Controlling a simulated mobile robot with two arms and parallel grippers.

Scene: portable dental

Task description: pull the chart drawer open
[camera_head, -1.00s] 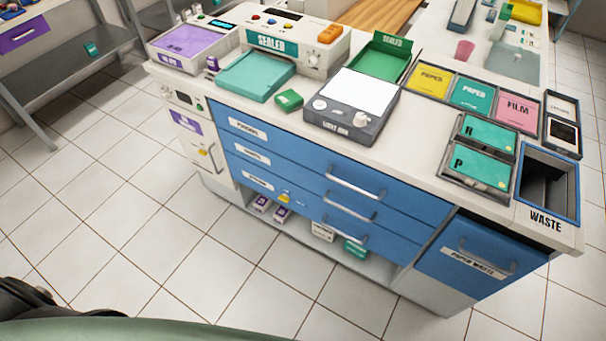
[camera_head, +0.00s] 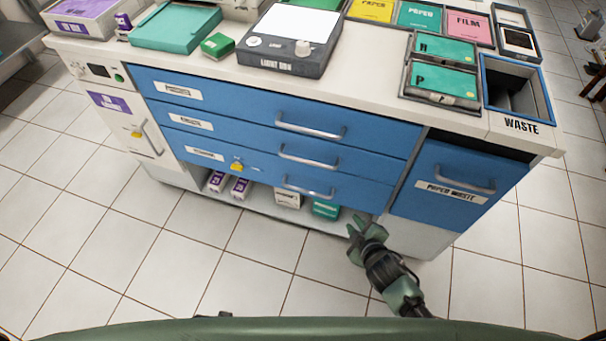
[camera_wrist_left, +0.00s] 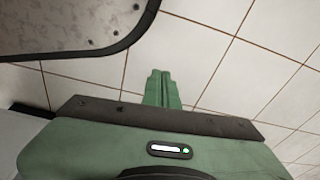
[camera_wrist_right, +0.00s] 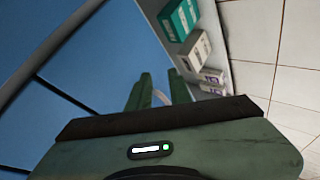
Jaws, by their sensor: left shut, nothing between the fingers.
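Three blue drawers (camera_head: 260,152) are stacked in the white cabinet, all shut, each with a metal bar handle. Their small white labels are too blurred to read, so I cannot tell which is the chart drawer. The lowest drawer's handle (camera_head: 308,190) is nearest my right gripper (camera_head: 362,230). That gripper is open, below and right of this handle and apart from it. In the right wrist view its fingers (camera_wrist_right: 159,92) stand apart before blue fronts; a pale curved piece shows between them, perhaps a handle. My left gripper (camera_wrist_left: 161,88) is shut and empty over floor tiles.
A yellow knob (camera_head: 236,165) sits by the lowest drawer. Boxes (camera_head: 325,208) stand on the open shelf below. The blue paper waste front (camera_head: 450,185) is at right, under the waste bin opening (camera_head: 515,90). A light box (camera_head: 290,40) and trays cover the counter. The floor in front is clear.

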